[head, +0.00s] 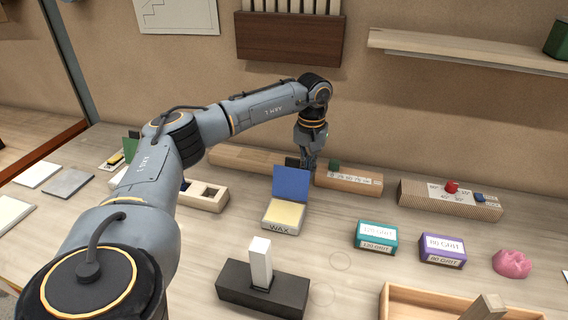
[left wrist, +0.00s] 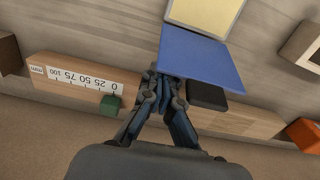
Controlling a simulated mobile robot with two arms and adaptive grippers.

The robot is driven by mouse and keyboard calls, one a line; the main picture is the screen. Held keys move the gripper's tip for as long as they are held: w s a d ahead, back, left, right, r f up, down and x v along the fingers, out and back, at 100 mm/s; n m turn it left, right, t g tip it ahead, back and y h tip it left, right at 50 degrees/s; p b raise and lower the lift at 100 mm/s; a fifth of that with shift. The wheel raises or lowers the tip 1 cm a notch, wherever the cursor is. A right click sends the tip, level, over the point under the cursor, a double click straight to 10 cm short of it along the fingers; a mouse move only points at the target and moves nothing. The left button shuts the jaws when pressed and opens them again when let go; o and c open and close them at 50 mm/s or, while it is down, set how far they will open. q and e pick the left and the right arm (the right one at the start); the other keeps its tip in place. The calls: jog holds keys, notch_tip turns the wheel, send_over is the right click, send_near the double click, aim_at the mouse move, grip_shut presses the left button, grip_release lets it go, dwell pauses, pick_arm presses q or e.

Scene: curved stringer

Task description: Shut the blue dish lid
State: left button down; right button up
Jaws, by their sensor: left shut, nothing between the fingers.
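My left gripper (head: 307,164) is shut and empty, just behind the lid's upper right side. In the left wrist view its fingertips (left wrist: 170,82) are at the lid's near edge; I cannot tell whether they touch it. My right gripper is not seen.
A wooden scale block with a green slider (head: 334,165) stands right behind the dish. A black block (left wrist: 207,95) is close beside the fingers. Teal (head: 376,236) and purple (head: 442,249) grit blocks lie to the right. A black stand with a white post (head: 261,262) is in front.

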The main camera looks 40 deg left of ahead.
pick_arm(q)
jog(key=shift+s+d+p, duration=0.1)
jog(key=shift+s+d, duration=0.3)
jog(key=shift+s, duration=0.35)
jog(key=shift+s+d+p, duration=0.1)
jog(key=shift+s+d, duration=0.35)
jog(key=shift+s, duration=0.35)
jog(key=shift+s+d+p, duration=0.1)
jog(key=shift+s+d, duration=0.3)
jog(key=shift+s, duration=0.35)
notch_tip(320, 180, up, 7)
jog(key=p, duration=0.5)
jog(key=shift+f, duration=0.1)
